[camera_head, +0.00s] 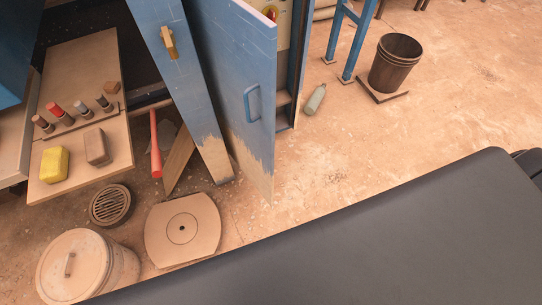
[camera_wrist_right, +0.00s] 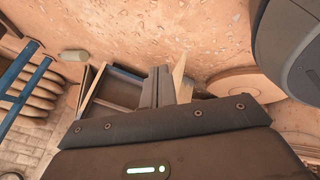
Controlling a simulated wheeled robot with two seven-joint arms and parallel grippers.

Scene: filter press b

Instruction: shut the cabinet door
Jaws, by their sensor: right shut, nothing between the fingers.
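The cabinet door (camera_head: 248,95) is blue with worn, bare lower paint and a blue bar handle (camera_head: 253,103). It stands open, swung out from the cabinet (camera_head: 298,60), whose interior shows at its right. Another blue panel (camera_head: 185,85) with a yellow handle stands left of the door. My right gripper (camera_wrist_right: 158,85) shows in the right wrist view, its fingers together and empty. Behind it is a box-like opening with a shelf, and a pale tapering edge stands beside the fingers; I cannot tell whether they touch. Neither gripper shows in the head view.
A yellow block (camera_head: 54,164) and several small items lie on a wooden bench at left. A lidded bin (camera_head: 85,268), drain grate (camera_head: 111,204) and round plate (camera_head: 182,229) are below.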

